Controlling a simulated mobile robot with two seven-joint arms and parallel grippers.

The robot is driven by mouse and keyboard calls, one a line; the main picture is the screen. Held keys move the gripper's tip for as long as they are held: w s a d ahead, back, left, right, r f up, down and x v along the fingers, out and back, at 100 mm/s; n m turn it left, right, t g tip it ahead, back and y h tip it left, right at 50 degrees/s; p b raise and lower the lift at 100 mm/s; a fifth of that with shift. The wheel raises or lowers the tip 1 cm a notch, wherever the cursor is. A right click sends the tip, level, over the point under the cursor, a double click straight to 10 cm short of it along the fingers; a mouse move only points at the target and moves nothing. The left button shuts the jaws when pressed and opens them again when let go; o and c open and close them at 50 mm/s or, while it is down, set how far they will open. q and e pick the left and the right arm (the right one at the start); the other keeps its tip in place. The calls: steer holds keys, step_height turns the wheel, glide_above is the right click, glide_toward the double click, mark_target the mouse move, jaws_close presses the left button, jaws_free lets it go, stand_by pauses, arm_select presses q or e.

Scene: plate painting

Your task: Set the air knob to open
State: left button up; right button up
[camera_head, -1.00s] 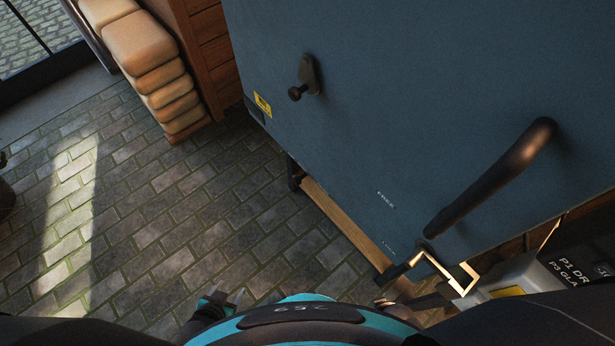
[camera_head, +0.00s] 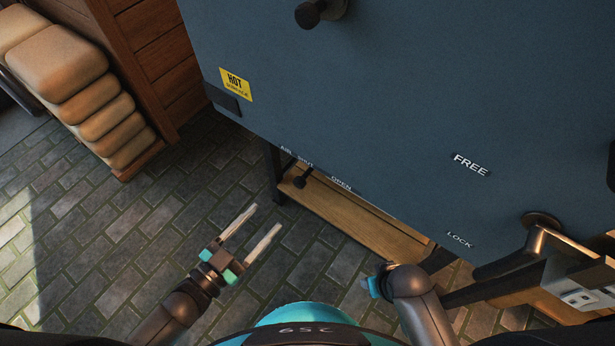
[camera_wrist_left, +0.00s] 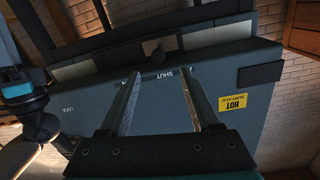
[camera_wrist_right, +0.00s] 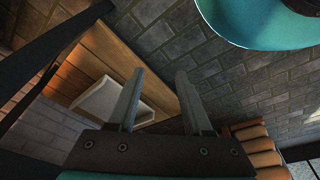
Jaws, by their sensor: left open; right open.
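The air knob (camera_head: 300,181) is a small dark knob under the lower edge of the blue-grey cabinet (camera_head: 380,110). It sits beside the SHUT label (camera_head: 305,161), left of the OPEN label (camera_head: 341,183). In the left wrist view the knob (camera_wrist_left: 158,56) shows just beyond the SHUT lettering, roughly between my fingers. My left gripper (camera_head: 264,219) is open and empty, below and left of the knob and apart from it. My right gripper shows mostly as its arm in the head view; in the right wrist view its fingers (camera_wrist_right: 160,80) are open and empty.
A wooden shelf (camera_head: 360,217) runs below the cabinet. A bent handle (camera_head: 520,255) is at right near the LOCK label (camera_head: 460,239). A yellow HOT sign (camera_head: 236,84) is on the cabinet. Stacked tan cushions (camera_head: 75,85) stand at left; the paved floor between is clear.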

mark_target(304, 178)
arm_select(q)
steer(key=shift+h, duration=0.3)
steer(key=b+x, duration=0.4)
steer(key=x, duration=1)
steer(key=shift+d, duration=0.15)
steer(key=shift+w+d, duration=0.4)
steer(key=shift+w, duration=0.1)
arm_select(e)
steer(key=w+r+t, duration=0.1)
steer(key=w+r, duration=0.2)
steer(key=r, duration=0.5)
steer(key=shift+a+r+t, duration=0.25)
steer(key=shift+r+t, duration=0.05)
steer(key=shift+r, duration=0.1)
steer(key=shift+w, duration=0.1)
arm_select(q)
jaws_close()
